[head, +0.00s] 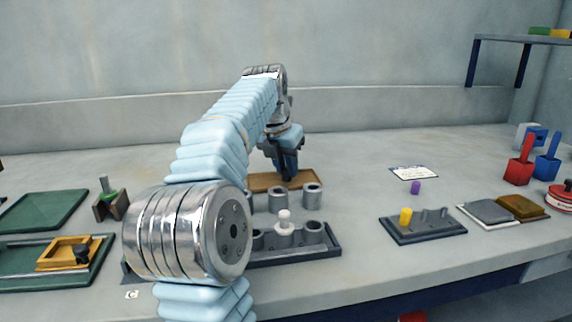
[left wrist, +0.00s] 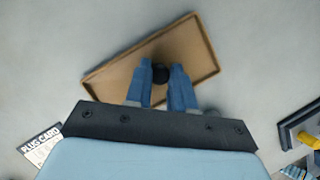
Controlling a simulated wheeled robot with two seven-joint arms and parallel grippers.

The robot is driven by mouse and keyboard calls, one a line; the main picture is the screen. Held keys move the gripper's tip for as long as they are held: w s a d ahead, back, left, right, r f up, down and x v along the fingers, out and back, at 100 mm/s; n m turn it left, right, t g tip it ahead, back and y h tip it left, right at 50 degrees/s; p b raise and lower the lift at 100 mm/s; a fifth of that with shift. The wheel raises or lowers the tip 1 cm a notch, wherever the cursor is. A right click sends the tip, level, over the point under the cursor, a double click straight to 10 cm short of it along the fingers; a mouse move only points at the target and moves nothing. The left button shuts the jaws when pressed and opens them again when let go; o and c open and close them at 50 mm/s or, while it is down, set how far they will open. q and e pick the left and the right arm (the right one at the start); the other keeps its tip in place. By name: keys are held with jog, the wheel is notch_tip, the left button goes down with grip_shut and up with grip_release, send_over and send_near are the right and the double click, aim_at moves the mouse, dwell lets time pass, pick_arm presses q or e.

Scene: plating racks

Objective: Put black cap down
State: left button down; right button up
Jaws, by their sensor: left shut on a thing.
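My left gripper (head: 288,174) reaches down over the tan tray (head: 312,181) behind the grey rack. In the left wrist view my left gripper (left wrist: 161,77) is shut on the black cap (left wrist: 160,73), a small dark round piece between the blue fingertips. The tan tray (left wrist: 193,45) lies below it in that view, and its surface around the cap is bare. The cap is hidden in the head view by the fingers. I cannot tell whether the cap touches the tray floor. My right gripper is not in view.
A dark rack (head: 333,249) with grey cylinders and a white piece stands in front of the tray. A peg rack (head: 437,234) and purple piece (head: 415,187) are at right. Bench between is clear.

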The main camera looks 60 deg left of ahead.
pick_arm(q)
jog(key=shift+f, duration=0.1)
jog(key=c, duration=1)
grip_release()
jog(key=shift+o, duration=0.2)
jog(key=shift+r, duration=0.25)
jog(key=v, duration=0.7)
jog(key=shift+s+r, duration=0.1)
